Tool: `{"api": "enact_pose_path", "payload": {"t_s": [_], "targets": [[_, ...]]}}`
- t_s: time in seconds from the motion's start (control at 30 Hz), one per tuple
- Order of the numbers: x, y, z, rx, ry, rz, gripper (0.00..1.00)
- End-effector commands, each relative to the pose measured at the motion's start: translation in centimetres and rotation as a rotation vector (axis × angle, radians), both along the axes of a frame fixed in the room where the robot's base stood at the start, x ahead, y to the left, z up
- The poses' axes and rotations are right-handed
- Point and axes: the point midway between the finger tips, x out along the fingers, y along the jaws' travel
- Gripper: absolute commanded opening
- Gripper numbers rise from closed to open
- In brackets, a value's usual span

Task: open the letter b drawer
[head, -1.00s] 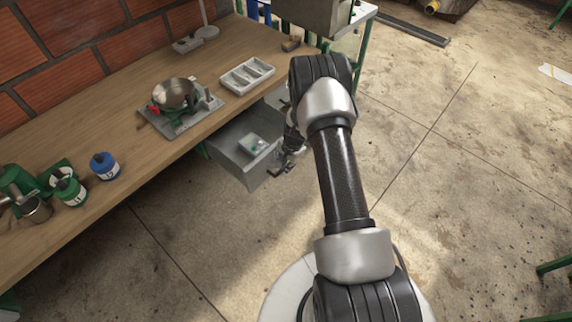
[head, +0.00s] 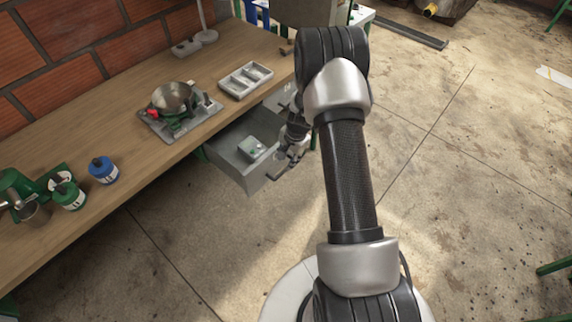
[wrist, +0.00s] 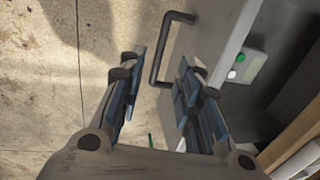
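A grey metal drawer (head: 226,164) stands pulled out under the workbench. A small pale box with a green spot (head: 251,148) lies inside; it also shows in the wrist view (wrist: 246,66). The drawer's dark bar handle (wrist: 168,47) is on its front face (wrist: 208,38). No letter is readable. My gripper (head: 284,168) is just outside the drawer front. In the wrist view my gripper (wrist: 158,68) has its fingers apart, with the near end of the handle appearing between them. I cannot tell whether they touch it.

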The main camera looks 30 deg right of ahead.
Motion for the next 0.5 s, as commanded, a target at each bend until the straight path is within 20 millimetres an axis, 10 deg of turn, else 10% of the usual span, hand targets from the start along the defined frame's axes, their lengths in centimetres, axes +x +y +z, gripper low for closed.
{"api": "enact_pose_path", "payload": {"t_s": [0.5], "targets": [[-0.7,-0.3,3.9,-0.001,0.001,0.001,0.31]]}}
